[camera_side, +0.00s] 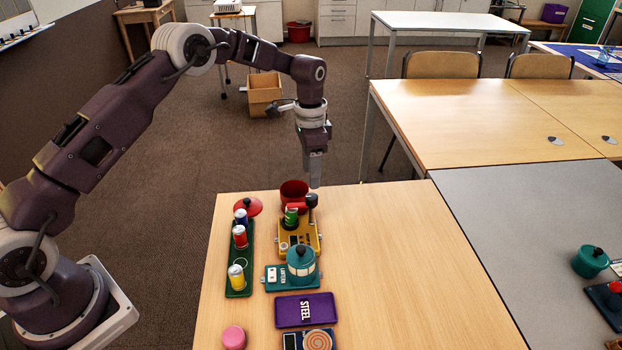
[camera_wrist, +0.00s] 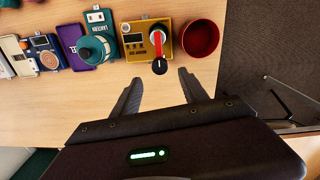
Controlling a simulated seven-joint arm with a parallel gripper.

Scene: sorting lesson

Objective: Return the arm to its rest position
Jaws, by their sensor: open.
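My gripper (camera_side: 316,180) hangs over the far end of the wooden table in the side view, above the table and apart from the things on it. In the wrist view my gripper (camera_wrist: 159,77) has its two fingers spread with nothing between them. Past the fingertips is a yellow device (camera_wrist: 133,47) with a red lever and black knob (camera_wrist: 160,66). A red pot (camera_wrist: 200,38) stands beside that device. The same yellow device (camera_side: 308,240) and red pot (camera_side: 292,187) show close below the gripper in the side view.
A green rack (camera_side: 240,284) holds several cans. A teal lantern unit (camera_side: 300,266), purple STEEL case (camera_side: 305,310) and pink round piece (camera_side: 233,338) lie nearer. The table's right half (camera_side: 400,270) is clear. A bigger wooden table (camera_side: 480,125) stands at right.

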